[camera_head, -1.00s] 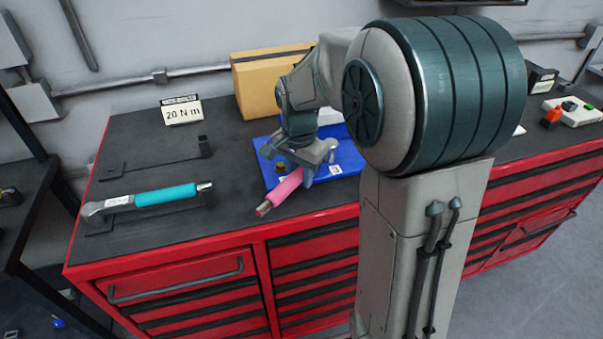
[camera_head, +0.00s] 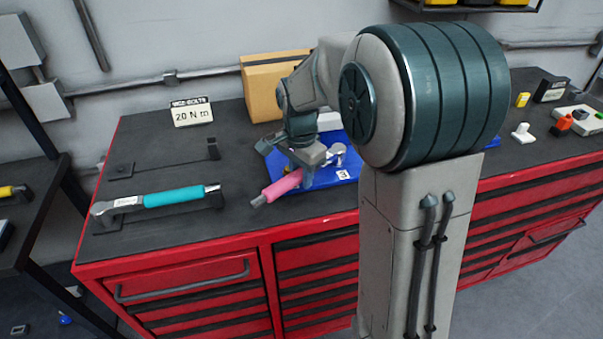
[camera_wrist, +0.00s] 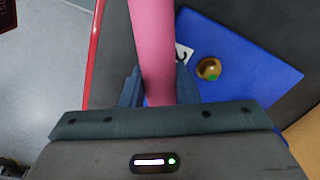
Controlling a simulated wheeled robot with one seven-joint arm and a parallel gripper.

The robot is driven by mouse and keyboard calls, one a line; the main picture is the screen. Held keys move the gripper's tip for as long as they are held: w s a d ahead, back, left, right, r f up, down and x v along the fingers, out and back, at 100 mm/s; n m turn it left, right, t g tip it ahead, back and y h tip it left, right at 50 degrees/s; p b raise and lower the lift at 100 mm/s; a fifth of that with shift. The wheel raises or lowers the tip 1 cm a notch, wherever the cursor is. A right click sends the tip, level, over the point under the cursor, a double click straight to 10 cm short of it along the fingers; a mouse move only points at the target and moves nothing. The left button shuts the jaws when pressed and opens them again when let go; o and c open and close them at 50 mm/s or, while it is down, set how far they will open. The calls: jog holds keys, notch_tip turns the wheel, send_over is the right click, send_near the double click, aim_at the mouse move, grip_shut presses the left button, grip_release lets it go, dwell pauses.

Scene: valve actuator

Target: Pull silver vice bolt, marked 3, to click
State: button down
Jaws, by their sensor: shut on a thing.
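My gripper (camera_head: 303,178) is shut around a pink-handled tool (camera_head: 281,188). It holds the tool slantwise over the front left edge of a blue mat (camera_head: 330,183) on the bench. The pink handle (camera_wrist: 152,45) runs up between the two fingers (camera_wrist: 158,88) in the wrist view. A silver piece (camera_head: 338,151) stands on the mat just right of my gripper, partly hidden by it. A white label marked 3 (camera_head: 343,175) lies in front of it. The tool's working end is hidden, so I cannot tell whether it touches the silver bolt.
A teal-handled wrench (camera_head: 172,197) rests on a black holder at left. A sign (camera_head: 193,112) reads 20 N m. A cardboard box (camera_head: 264,88) stands behind the mat. A round brass piece (camera_wrist: 208,68) sits on the mat. The bench between wrench and mat is clear.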

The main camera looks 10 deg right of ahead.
jog(key=shift+w+r, duration=0.1)
jog(key=shift+r, duration=0.15)
jog(key=shift+r+p, duration=0.6)
jog(key=shift+r, duration=0.05)
jog(key=shift+r+p, duration=1.2)
jog(key=shift+r, duration=0.5)
